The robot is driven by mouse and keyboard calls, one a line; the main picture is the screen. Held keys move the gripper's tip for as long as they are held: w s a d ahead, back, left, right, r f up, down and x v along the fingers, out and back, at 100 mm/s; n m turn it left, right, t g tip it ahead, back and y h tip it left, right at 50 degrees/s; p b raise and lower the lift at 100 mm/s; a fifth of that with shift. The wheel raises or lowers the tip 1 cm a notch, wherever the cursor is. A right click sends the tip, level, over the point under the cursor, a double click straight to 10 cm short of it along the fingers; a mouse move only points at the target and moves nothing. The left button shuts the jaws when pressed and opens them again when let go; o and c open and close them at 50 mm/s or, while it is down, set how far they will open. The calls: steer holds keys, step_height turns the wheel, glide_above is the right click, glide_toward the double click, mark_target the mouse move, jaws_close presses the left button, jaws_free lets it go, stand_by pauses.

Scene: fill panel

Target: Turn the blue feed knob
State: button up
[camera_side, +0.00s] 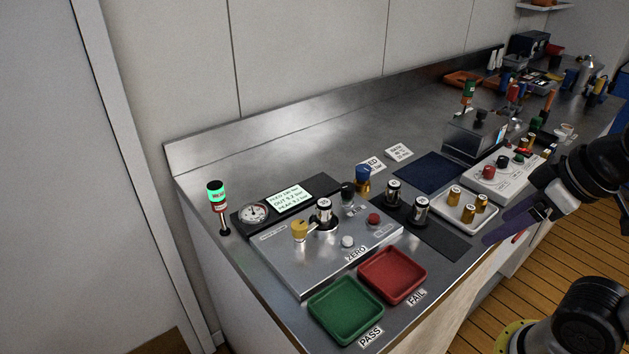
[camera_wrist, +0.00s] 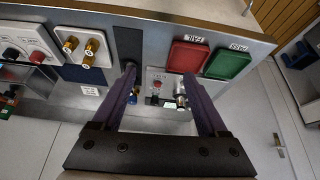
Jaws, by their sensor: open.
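The blue feed knob (camera_side: 363,175) stands upright on a gold base at the back right corner of the grey test panel (camera_side: 290,262). In the wrist view the blue knob (camera_wrist: 133,99) shows beside the left finger, partly hidden by it. My gripper (camera_side: 500,232) is open and empty, well to the right of the panel and apart from the knob in the side view. Its two purple fingers show spread in the wrist view (camera_wrist: 158,74). A gauge (camera_side: 254,213) and a lit display (camera_side: 289,197) stand behind the panel.
The panel also bears a yellow knob (camera_side: 299,229), a black knob (camera_side: 348,190), a red button (camera_side: 374,218) and a white button (camera_side: 347,241). Green (camera_side: 346,333) and red (camera_side: 391,296) trays lie in front. Metal cylinders (camera_side: 420,209) stand on a black mat right of the panel.

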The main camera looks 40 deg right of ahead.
steer(key=w+r+n, duration=0.5)
steer(key=w+r, duration=0.1)
steer(key=r, duration=0.5)
steer(key=w+d+r+n+g, duration=0.1)
steer(key=w+r+n, duration=0.1)
steer(key=w, duration=0.4)
steer(key=w+d+r+n+g, duration=0.1)
steer(key=w+r, duration=0.2)
steer(key=w, duration=0.3)
steer(key=n+g, duration=0.1)
steer(key=g, duration=0.2)
glide_above(363, 168)
step_height(363, 168, down, 14)
step_height(363, 168, down, 14)
steer(key=shift+f, duration=0.1)
steer(key=shift+c, duration=0.4)
jaws_close()
